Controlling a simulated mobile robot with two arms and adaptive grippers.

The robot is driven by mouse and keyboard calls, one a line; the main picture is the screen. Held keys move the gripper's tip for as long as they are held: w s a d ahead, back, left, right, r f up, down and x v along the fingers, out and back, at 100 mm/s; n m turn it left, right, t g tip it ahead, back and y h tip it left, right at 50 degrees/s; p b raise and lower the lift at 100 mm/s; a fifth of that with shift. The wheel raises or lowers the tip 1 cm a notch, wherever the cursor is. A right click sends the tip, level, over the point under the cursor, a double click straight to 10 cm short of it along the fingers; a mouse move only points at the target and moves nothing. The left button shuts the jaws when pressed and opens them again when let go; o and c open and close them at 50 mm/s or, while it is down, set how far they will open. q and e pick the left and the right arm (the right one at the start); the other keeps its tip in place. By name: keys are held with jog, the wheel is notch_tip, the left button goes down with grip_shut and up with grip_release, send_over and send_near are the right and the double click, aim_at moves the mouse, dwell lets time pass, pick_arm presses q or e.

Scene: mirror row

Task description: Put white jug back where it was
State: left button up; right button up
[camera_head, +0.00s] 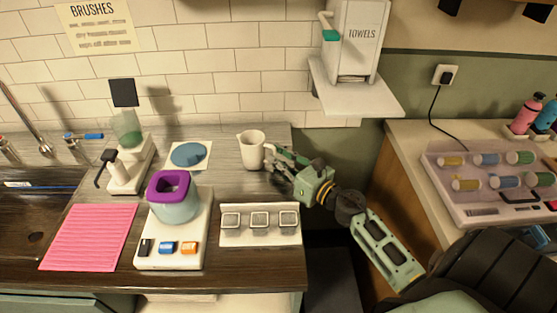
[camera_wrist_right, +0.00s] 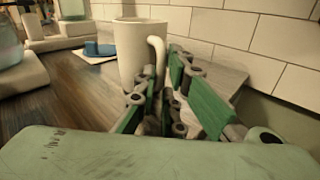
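The white jug (camera_head: 250,152) is upright at the back right of the left counter, near the tiled wall. Its handle faces right, towards my right gripper (camera_head: 279,168). In the right wrist view the jug (camera_wrist_right: 138,50) is straight ahead, and the fingers of my right gripper (camera_wrist_right: 165,88) are close together on either side of its handle, shut on it. The fingers hide the lower part of the handle. I cannot tell if the jug's base touches the counter. My left gripper is not in view.
Left of the jug lies a blue disc on a white card (camera_head: 189,155). Nearer stand a purple-topped container (camera_head: 172,196) on a white base and a white tray (camera_head: 260,236) with square cups. A towel dispenser shelf (camera_head: 358,100) juts out above right. A gap separates the two counters.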

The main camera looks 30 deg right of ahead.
jog(key=o, duration=0.3)
jog(key=shift+r, duration=0.15)
jog(key=shift+s+d+r+b, duration=0.1)
jog(key=shift+s+d+b, duration=0.35)
jog(key=shift+s, duration=1.5)
jog(key=shift+s+d+f+b, duration=0.1)
jog(key=shift+s+d+b, duration=0.35)
jog(key=shift+s, duration=1.55)
jog(key=shift+s+d+r+b, duration=0.1)
jog(key=shift+s+d+b, duration=0.35)
jog(key=shift+s, duration=1.5)
jog(key=shift+a, duration=0.2)
jog(key=shift+c, duration=0.3)
